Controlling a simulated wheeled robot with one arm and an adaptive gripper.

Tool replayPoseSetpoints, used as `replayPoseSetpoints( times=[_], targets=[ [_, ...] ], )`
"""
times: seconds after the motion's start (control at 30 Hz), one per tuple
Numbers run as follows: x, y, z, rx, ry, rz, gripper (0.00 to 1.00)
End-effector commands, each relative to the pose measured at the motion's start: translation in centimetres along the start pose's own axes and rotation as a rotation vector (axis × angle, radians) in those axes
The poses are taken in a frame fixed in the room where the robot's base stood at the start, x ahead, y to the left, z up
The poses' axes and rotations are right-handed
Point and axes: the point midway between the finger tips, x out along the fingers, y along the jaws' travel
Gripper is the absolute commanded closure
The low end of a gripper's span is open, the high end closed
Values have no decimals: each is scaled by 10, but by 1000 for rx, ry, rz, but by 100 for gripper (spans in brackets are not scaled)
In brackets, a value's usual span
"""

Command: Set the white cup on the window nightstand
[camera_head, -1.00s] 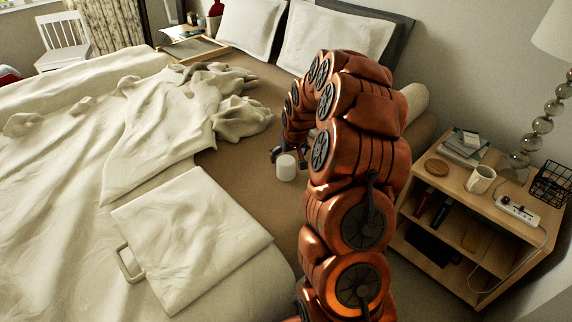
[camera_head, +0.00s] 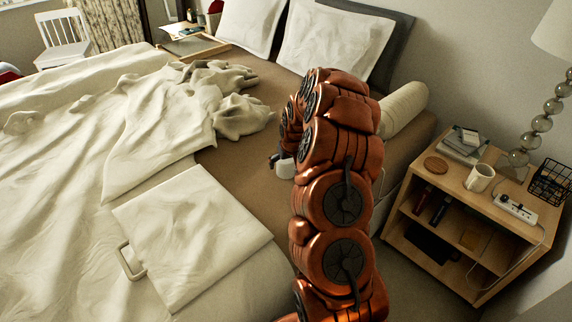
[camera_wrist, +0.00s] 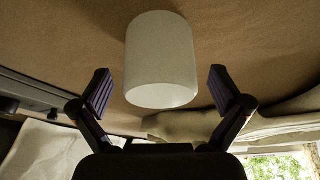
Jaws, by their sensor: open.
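A white cup-like cylinder (camera_head: 285,168) stands on the brown bed surface, partly hidden by my arm. In the wrist view, the cylinder (camera_wrist: 163,60) shows large, with no handle visible. My gripper (camera_head: 276,160) is open at the cylinder, mostly hidden by the arm in the head view. In the wrist view, its two fingers (camera_wrist: 161,92) are spread left and right of the cylinder, with a gap on each side. A pale mug (camera_head: 480,178) with a handle stands on the near right nightstand. The far nightstand (camera_head: 206,48) by the curtain holds a few small items.
The near nightstand (camera_head: 455,182) also bears books (camera_head: 462,147), a coaster (camera_head: 436,165), a power strip (camera_head: 516,209), a wire basket (camera_head: 551,182) and a lamp (camera_head: 541,124). Pillows (camera_head: 335,47) and a rumpled blanket (camera_head: 150,110) cover much of the bed. A flat pale case (camera_head: 195,240) with a handle lies in front.

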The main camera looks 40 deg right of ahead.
Motion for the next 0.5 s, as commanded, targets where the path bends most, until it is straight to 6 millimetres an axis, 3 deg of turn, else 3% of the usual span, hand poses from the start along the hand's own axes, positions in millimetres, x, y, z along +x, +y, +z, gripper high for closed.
replayPoseSetpoints(
  times=[0.23, 0.5],
  targets=[
    [1, 0, 0, 0, 0, 0, 1],
    [1, 0, 0, 0, 0, 0, 29]
  ],
)
